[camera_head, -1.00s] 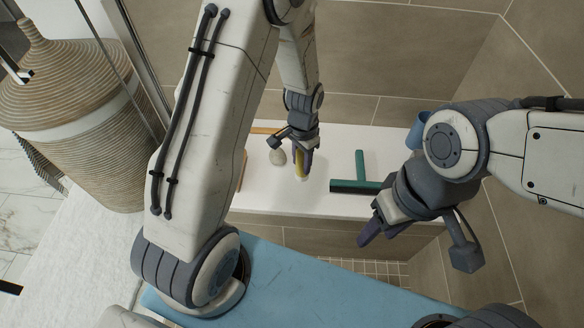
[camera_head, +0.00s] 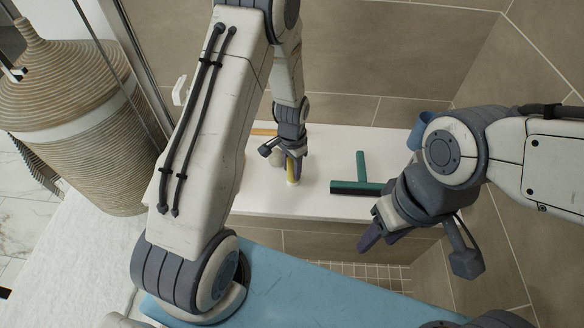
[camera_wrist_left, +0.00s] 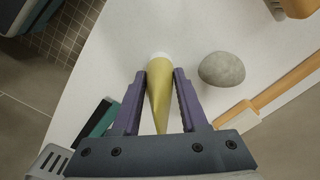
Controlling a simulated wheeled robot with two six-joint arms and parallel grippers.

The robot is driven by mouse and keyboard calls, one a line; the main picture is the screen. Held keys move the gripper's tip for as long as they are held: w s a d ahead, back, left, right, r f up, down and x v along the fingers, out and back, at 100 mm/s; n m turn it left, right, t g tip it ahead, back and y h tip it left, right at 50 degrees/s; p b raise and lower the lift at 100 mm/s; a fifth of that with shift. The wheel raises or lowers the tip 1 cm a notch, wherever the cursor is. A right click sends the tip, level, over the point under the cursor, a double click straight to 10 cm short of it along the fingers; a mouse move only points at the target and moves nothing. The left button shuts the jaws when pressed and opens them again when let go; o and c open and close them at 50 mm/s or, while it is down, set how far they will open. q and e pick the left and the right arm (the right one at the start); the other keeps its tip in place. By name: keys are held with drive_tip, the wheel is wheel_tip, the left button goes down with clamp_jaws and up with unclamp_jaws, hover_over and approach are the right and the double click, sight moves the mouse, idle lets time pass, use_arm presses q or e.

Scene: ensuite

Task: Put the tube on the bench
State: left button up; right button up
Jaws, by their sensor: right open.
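The yellow tube (camera_head: 291,173) with a white cap is upright, cap down, at the white bench (camera_head: 312,205). In the left wrist view the tube (camera_wrist_left: 159,85) lies between the two purple fingers. My left gripper (camera_head: 294,160) is shut on the tube from above. The cap end is at or just above the bench top; I cannot tell whether it touches. My right gripper (camera_head: 372,226) is open and empty, in front of the bench at the right.
A green squeegee (camera_head: 362,180) lies on the bench right of the tube. A grey stone (camera_wrist_left: 222,69) and an orange-handled brush (camera_wrist_left: 240,117) lie beside the tube. A blue cup (camera_head: 424,125) is partly hidden behind my right arm. A wicker basket (camera_head: 75,110) stands at left.

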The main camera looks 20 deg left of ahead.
use_arm(q)
drive_tip(key=o, duration=0.3)
wheel_tip(320, 180, up, 11)
drive_tip(key=p, duration=0.3)
drive_tip(key=shift+d+r+p, duration=0.1)
drive_tip(key=shift+r+p, duration=0.2)
drive_tip(key=shift+r, duration=0.35)
drive_tip(key=s+d+r, duration=0.5)
drive_tip(key=d+r, duration=0.2)
drive_tip(key=d, duration=0.1)
drive_tip(key=shift+m+h, duration=0.5)
drive_tip(key=shift+m, duration=0.2)
drive_tip(key=s+d+r, duration=0.2)
drive_tip(key=s, duration=0.4)
drive_tip(key=s+d+r, duration=0.1)
drive_tip(key=s+r, duration=0.2)
drive_tip(key=s, duration=0.3)
drive_tip(key=s+d+r, duration=0.2)
drive_tip(key=s, duration=0.5)
drive_tip(key=shift+d+r, duration=0.3)
drive_tip(key=shift+d, duration=0.05)
